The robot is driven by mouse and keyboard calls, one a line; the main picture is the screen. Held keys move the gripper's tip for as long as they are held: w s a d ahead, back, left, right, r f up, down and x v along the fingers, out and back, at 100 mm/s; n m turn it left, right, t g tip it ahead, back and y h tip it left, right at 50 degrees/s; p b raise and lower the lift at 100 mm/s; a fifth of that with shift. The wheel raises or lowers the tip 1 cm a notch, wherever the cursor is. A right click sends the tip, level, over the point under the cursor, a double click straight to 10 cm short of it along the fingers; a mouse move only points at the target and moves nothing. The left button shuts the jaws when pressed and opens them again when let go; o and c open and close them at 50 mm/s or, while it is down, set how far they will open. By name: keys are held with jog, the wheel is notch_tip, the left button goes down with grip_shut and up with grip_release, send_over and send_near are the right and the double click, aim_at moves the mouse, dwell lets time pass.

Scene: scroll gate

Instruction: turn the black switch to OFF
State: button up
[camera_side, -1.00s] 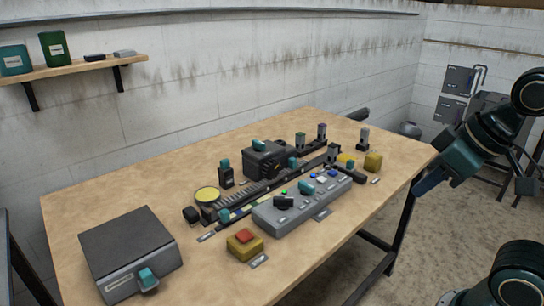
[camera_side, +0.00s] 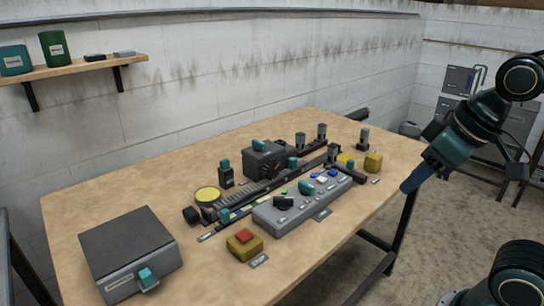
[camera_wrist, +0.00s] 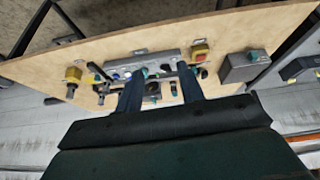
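The black switch (camera_side: 283,202) is a dark knob on the left part of the grey control panel (camera_side: 270,219), which lies near the front edge of the table. A teal knob (camera_side: 306,187) sits to its right on the same panel. The panel also shows in the wrist view (camera_wrist: 117,66), partly behind my fingers; I cannot clearly make out the black switch or its setting there. My gripper (camera_side: 408,187) is off the table's right edge, apart from the panel. In the wrist view its two fingers (camera_wrist: 160,82) stand apart with nothing held between them.
A yellow box with a red button (camera_side: 244,241) stands left of the panel, and a grey box (camera_side: 128,252) at the table's left end. A dark rail assembly (camera_side: 262,192) and black machine (camera_side: 266,160) lie behind the panel. The front right tabletop is mostly bare.

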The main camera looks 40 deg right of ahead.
jog(key=w+r+n+g, duration=0.1)
jog(key=w+r+n, duration=0.15)
jog(key=w, duration=0.55)
jog(key=n+g, duration=0.4)
jog(key=n, duration=0.2)
send_over(283, 198)
notch_tip(283, 198, down, 10)
jog(key=shift+d+f, duration=0.1)
jog(key=shift+f, duration=0.05)
notch_tip(283, 198, down, 14)
jog(key=shift+r, duration=0.2)
grip_shut()
